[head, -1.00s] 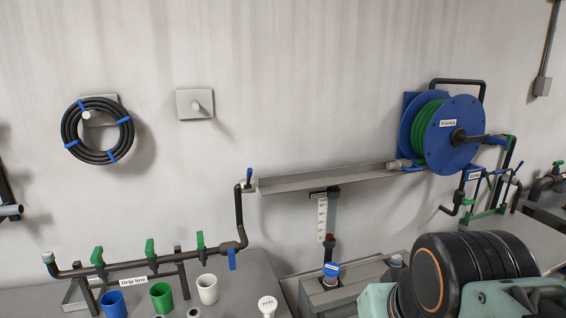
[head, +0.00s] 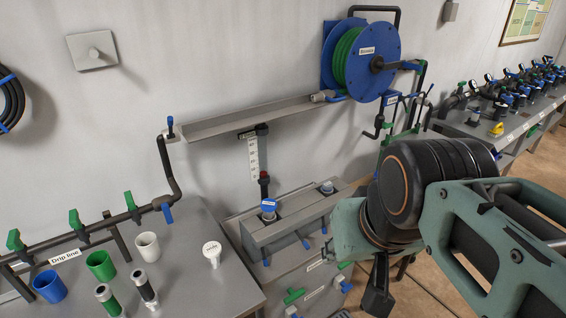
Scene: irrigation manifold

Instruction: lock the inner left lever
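I see several levers and cannot tell which is the inner left one. Far right, a row of valves with black and blue tops (head: 521,84) stands on a bench, too small to make out each lever. Green levers (head: 75,218) stand upright on the drip line pipe (head: 56,240) at left, with a blue lever (head: 167,212) hanging at its right end. Small blue levers (head: 305,242) stick out from the front of a grey box (head: 285,235). My arm (head: 470,235) fills the lower right. The fingers of my gripper do not show.
Blue, green and white cups (head: 147,246) stand on the left bench (head: 205,285). The right bench (head: 470,130) has a yellow item (head: 497,128). Floor shows at far right.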

